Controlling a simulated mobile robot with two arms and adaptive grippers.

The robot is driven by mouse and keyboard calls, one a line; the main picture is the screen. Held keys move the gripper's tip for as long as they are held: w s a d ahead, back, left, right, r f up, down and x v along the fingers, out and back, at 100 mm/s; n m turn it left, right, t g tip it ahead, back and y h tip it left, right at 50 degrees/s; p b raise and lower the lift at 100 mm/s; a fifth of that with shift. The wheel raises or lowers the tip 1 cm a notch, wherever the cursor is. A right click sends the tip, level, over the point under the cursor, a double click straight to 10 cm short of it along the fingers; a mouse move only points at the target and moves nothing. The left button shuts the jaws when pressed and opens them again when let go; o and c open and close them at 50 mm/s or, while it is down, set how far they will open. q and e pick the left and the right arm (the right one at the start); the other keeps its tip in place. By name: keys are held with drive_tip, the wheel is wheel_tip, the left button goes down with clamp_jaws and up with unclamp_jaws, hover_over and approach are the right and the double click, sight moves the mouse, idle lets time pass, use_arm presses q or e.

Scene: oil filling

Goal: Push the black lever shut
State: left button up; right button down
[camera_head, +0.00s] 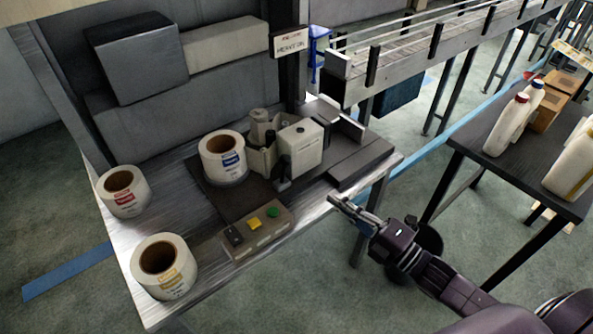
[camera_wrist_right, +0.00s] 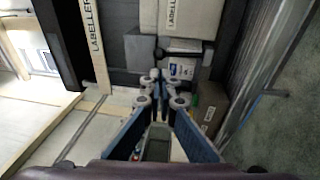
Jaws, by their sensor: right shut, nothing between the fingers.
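The black lever (camera_head: 281,172) stands at the front of the small white labelling machine (camera_head: 299,146) on the metal workbench (camera_head: 210,243). It looks roughly upright with a dark base. My right gripper (camera_head: 338,202) is at the bench's right front edge, to the right of the lever and apart from it. Its fingers are closed together with nothing between them. My left gripper does not show.
A control box (camera_head: 256,230) with yellow and green buttons lies in front of the machine. Label rolls stand on the bench, one (camera_head: 223,158) beside the machine. A dark table (camera_head: 520,180) with white bottles (camera_head: 507,125) is at right. A conveyor (camera_head: 440,35) runs behind.

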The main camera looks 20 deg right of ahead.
sight(289, 162)
drive_tip(key=p+x, duration=0.2)
drive_tip(key=x, duration=0.9)
drive_tip(key=shift+w+a+r, duration=0.1)
drive_tip(key=shift+a+r, duration=0.05)
drive_tip(key=shift+w+a+p, duration=0.35)
drive_tip(key=shift+w+p, duration=0.05)
drive_tip(key=shift+w, duration=0.2)
